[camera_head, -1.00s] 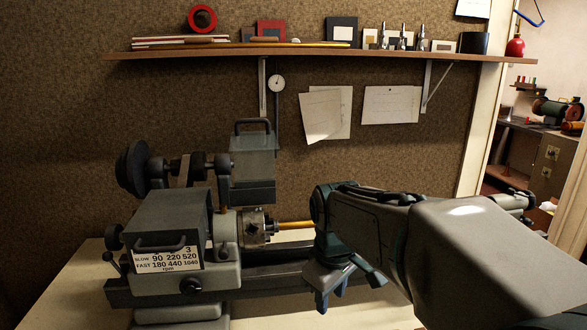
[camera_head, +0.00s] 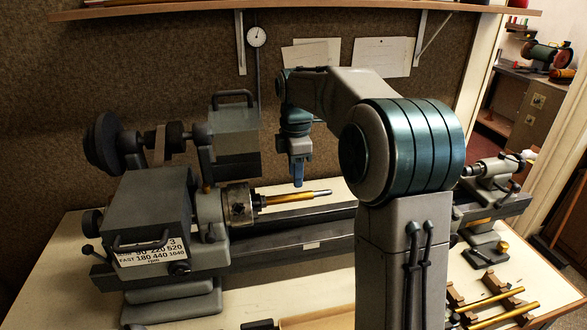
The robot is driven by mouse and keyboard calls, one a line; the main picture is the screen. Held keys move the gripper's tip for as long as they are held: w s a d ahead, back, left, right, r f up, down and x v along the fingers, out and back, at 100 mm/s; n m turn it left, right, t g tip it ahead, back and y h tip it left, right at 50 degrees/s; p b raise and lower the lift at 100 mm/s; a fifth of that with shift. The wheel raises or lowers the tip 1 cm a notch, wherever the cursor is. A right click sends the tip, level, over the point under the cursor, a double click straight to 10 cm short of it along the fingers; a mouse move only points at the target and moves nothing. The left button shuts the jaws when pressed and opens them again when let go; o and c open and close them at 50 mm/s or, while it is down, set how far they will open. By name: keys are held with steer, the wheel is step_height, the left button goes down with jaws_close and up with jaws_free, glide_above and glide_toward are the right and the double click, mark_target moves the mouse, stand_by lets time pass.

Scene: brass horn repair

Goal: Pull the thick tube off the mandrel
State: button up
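The lathe chuck (camera_head: 238,205) carries the mandrel, whose bare silvery tip (camera_head: 323,192) points right. A brass-coloured tube (camera_head: 287,198) sits around the mandrel between the chuck and that tip. My gripper (camera_head: 298,184) points down with blue fingers, just above or behind the tube near its right part. The fingers are seen edge-on and overlap, so their gap is hidden. I cannot tell whether they touch the tube.
The lathe headstock (camera_head: 152,215) stands left and its tailstock (camera_head: 492,172) far right. More brass tubes (camera_head: 495,300) lie on wooden supports at lower right. A wooden tray (camera_head: 318,320) is at the front edge. A shelf (camera_head: 300,8) runs along the wall above.

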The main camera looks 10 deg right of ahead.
mark_target(296, 194)
step_height(296, 194, down, 4)
steer(key=b, duration=0.2)
steer(key=shift+r+b, duration=0.1)
steer(key=shift+b, duration=0.25)
steer(key=shift+f+b, duration=0.85)
steer(key=shift+f, duration=0.85)
jaws_close()
steer(key=d+p, duration=0.5)
steer(key=d, duration=1.5)
stand_by(0.6)
